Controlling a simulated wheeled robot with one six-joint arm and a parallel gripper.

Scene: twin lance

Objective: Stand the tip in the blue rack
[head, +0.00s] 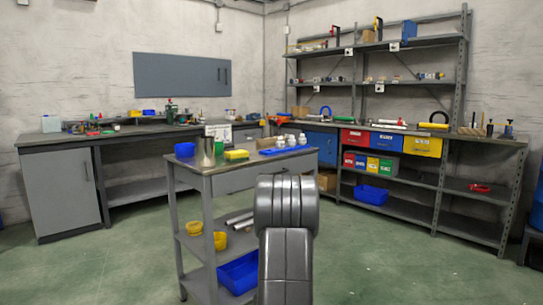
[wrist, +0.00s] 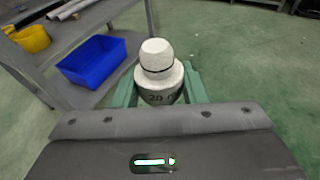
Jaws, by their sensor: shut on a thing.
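In the wrist view my gripper (wrist: 161,88) has its green fingers shut on a white tip (wrist: 158,56). The tip has a rounded knob, a dark ring below it and a wider base with partly hidden dark lettering. Its lower part is hidden between the fingers. In the head view a low blue rack or tray (head: 272,152) lies on the right part of the trolley top, with several white, bottle-like pieces (head: 291,141) at it. I cannot tell its slots. The gripper and held tip are not visible in the head view.
The grey trolley (head: 222,168) also bears a metal cup (head: 206,152) and a yellow block (head: 236,155). Green floor is open to the right; benches line the walls.

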